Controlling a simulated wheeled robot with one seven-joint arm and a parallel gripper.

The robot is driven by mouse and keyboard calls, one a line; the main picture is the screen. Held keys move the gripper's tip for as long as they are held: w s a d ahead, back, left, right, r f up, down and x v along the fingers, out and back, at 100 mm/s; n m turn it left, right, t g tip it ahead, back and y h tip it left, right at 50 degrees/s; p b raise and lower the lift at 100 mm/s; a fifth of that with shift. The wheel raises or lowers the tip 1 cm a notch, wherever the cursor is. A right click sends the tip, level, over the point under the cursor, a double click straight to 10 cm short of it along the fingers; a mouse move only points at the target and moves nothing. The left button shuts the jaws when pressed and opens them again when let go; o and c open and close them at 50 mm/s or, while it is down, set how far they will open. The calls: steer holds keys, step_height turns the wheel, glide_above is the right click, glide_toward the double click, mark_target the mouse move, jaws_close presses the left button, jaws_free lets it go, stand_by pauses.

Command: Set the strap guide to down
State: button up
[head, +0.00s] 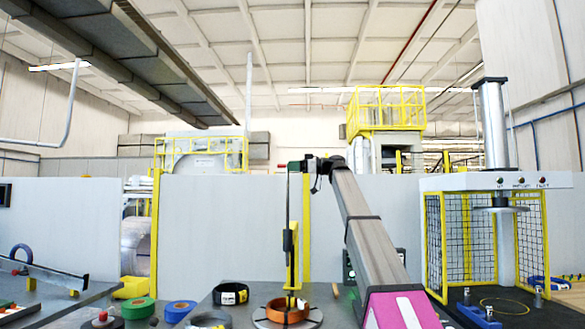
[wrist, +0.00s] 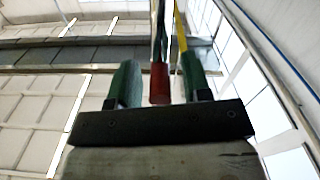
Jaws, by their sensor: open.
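The strap-guide stand has a tall thin dark post with a yellow upright piece (head: 290,250) on its lower half, standing over a copper-coloured coil (head: 288,312). My gripper (head: 294,167) is at the top of the post, at the end of my raised arm. In the wrist view, which looks up to the ceiling, my gripper (wrist: 160,76) is open with two green fingers. A red-ended handle (wrist: 158,88) on a thin bar shows between the fingers, with a gap at each side. I cannot tell how deep it sits between them.
A black coil (head: 230,293), a blue roll (head: 179,311) and a green roll (head: 138,308) lie on the bench left of the stand. A press with a yellow mesh guard (head: 470,245) stands at right. A pale partition (head: 230,230) is behind.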

jaws_close()
step_height(320, 180, down, 18)
stand_by(0.6)
steer(key=shift+w, duration=0.1)
jaws_free()
steer(key=d, duration=1)
steer(key=shift+s+d, duration=0.2)
steer(key=shift+d, duration=0.2)
